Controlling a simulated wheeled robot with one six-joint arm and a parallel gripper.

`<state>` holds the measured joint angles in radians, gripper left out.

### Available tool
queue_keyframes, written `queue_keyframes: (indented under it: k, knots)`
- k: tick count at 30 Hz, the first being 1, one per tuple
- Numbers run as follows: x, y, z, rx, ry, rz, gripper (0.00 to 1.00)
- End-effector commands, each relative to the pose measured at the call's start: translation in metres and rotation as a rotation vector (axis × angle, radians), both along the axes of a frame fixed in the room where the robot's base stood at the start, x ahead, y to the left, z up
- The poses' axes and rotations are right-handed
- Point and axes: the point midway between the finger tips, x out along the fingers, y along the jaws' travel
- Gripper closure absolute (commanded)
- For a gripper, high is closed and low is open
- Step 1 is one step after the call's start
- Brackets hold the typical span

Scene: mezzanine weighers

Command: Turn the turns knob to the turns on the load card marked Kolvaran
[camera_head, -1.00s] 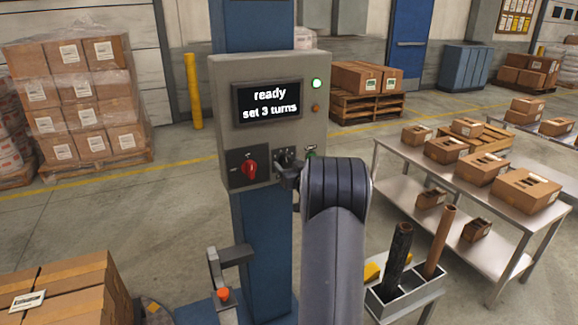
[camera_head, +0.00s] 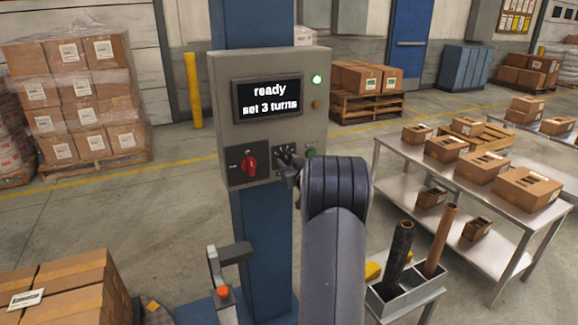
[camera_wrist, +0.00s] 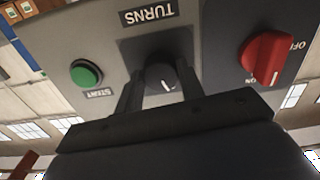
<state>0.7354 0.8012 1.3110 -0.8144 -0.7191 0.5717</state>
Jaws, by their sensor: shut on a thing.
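The grey control box (camera_head: 222,100) is mounted on a blue column. Its screen (camera_head: 267,99) reads "ready" and "set 3 turns". My gripper (camera_head: 286,163) is at the lower right of the box front. In the wrist view my gripper (camera_wrist: 160,85) has its two fingers on either side of the dark turns knob (camera_wrist: 160,76), shut on it, under an upside-down label "TURNS". A white mark shows on the knob's face. In the head view the knob is mostly hidden by my gripper. The load card marked Kolvaran cannot be made out; a pale label (camera_head: 26,299) lies on the cartons at lower left, its text unreadable.
Beside the knob are a red switch (camera_wrist: 265,58) and a green start button (camera_wrist: 86,73). A steel table (camera_head: 425,165) with cartons stands at right. A rack (camera_head: 402,300) with tubes stands at lower right.

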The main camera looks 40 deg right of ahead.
Motion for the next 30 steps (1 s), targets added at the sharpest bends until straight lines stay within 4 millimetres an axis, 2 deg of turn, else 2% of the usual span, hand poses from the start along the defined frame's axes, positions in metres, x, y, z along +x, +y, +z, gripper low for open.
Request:
queue_keyframes:
  k: [18, 30]
  knots:
    - [-0.0002, -0.0011, -0.0025, -0.49, 0.115, -0.001, 0.86]
    - [-0.0003, -0.0013, -0.0004, -0.681, 0.163, 0.0, 0.86]
